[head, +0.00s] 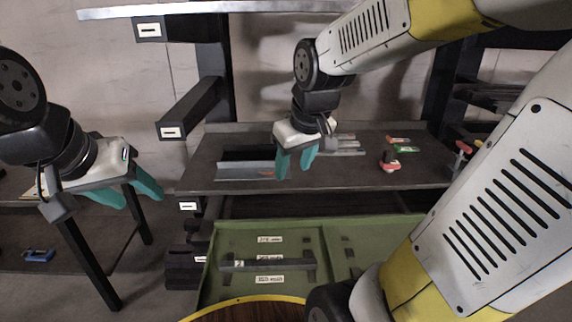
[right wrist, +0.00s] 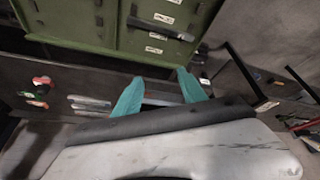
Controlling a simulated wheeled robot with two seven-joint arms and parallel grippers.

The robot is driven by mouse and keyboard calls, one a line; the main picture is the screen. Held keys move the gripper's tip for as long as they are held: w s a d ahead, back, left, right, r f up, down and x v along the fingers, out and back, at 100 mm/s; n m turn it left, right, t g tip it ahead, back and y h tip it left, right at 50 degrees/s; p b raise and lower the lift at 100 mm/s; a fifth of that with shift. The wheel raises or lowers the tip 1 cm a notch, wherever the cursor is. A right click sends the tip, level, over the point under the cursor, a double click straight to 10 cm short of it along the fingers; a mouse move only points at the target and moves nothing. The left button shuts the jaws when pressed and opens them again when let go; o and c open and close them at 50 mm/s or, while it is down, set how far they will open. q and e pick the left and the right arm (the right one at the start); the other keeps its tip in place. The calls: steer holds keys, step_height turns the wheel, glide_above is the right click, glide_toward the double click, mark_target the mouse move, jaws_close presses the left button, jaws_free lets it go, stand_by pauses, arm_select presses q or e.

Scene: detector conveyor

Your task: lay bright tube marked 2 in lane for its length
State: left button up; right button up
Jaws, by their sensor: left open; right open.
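Several bright silvery tubes (head: 345,145) lie side by side on the dark table; they also show in the right wrist view (right wrist: 90,103). I cannot read which is marked 2. The open green case (head: 318,244) in front has lanes with white labels too small to read. My left gripper (head: 136,197) is open and empty at the left, away from the tubes and case.
A metal channel (head: 240,171) with a dark recess behind it is on the table, left of my right gripper. Red and green small parts (head: 390,164) lie right of the tubes. A round wooden top (head: 255,313) is at the bottom. A blue item (head: 38,255) lies lower left.

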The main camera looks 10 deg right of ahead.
steer(key=s+a+r+m+t+y, duration=0.1)
steer(key=s+r+m, duration=0.2)
steer(key=s, duration=0.5)
steer(key=shift+s+a+r, duration=0.15)
steer(key=shift+s+r, duration=0.05)
steer(key=shift+r, duration=0.1)
